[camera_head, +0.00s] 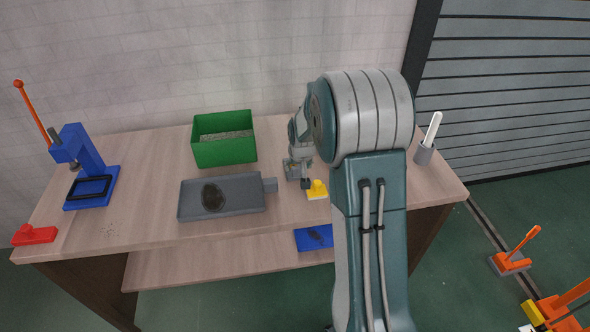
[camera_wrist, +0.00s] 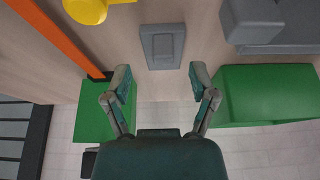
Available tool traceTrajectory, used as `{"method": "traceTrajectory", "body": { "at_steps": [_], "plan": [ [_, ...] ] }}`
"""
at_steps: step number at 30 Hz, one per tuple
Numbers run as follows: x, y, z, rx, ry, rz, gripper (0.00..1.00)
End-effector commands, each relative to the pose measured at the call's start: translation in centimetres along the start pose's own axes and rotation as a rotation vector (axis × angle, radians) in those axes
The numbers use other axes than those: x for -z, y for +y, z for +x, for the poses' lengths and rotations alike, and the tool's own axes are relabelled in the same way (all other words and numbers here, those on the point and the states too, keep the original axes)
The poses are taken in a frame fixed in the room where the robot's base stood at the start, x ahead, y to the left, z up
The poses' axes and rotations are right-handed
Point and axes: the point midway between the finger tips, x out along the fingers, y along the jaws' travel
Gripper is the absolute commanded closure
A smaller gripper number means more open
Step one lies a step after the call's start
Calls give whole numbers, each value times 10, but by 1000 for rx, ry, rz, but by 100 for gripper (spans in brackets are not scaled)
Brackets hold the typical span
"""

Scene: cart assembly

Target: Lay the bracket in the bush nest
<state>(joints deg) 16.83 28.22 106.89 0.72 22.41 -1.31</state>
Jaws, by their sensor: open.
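My gripper (camera_wrist: 159,83) is open in the wrist view, with nothing between its fingers. A grey block with a raised rectangular face (camera_wrist: 163,47) lies on the table just beyond the fingertips, apart from them; it may be the bracket, but I cannot be sure. In the head view my gripper (camera_head: 300,172) is low over the table, left of my large arm link, which hides part of the area. A blue press (camera_head: 85,160) stands at the far left, with a black rectangular frame (camera_head: 107,180) on its base; this may be the bush nest. The frame looks empty.
A yellow part (camera_head: 317,189) lies close to my gripper. A grey tray with a dark patch (camera_head: 245,202) and a green bin (camera_head: 222,155) stand to its left. A red part (camera_head: 34,235) is at the left edge. A green box (camera_wrist: 92,120) and orange bar (camera_wrist: 58,40) show in the wrist view.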

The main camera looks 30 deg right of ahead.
Motion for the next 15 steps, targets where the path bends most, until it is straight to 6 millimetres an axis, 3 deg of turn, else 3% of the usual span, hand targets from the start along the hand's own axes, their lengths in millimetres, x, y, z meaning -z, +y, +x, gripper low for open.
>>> {"method": "traceTrajectory", "body": {
  "at_steps": [15],
  "plan": [
    [10, -1, 55, 0, 1, -1, 26]
  ]
}}
